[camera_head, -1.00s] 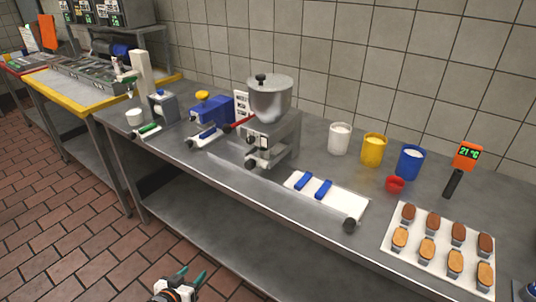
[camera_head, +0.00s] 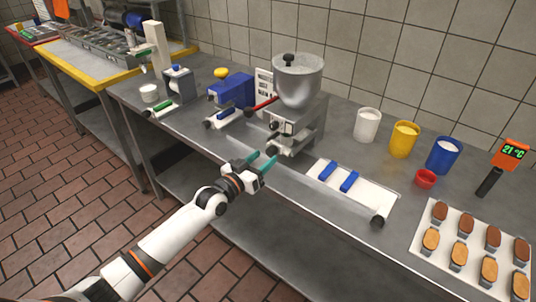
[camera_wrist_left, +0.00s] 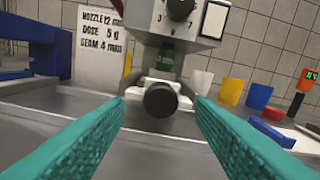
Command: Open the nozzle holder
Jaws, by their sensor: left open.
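The steel depositor machine (camera_head: 298,88) with its round hopper stands on the steel table. Its nozzle holder shows in the left wrist view as a white block with a dark round knob (camera_wrist_left: 160,99) facing me, below a green-banded nozzle (camera_wrist_left: 166,63). My left gripper (camera_head: 262,161) is in front of the machine's base at the table's front edge, with its teal fingers apart and empty. In the left wrist view the knob appears centred between the fingertips and beyond them; contact is not visible. My right gripper is not in view.
Right of the machine lies a white board (camera_head: 352,188) with blue-handled tools. White (camera_head: 367,124), yellow (camera_head: 403,140) and blue (camera_head: 443,156) cups and a small red cup (camera_head: 425,179) stand behind it. A blue device (camera_head: 232,91) is to the left.

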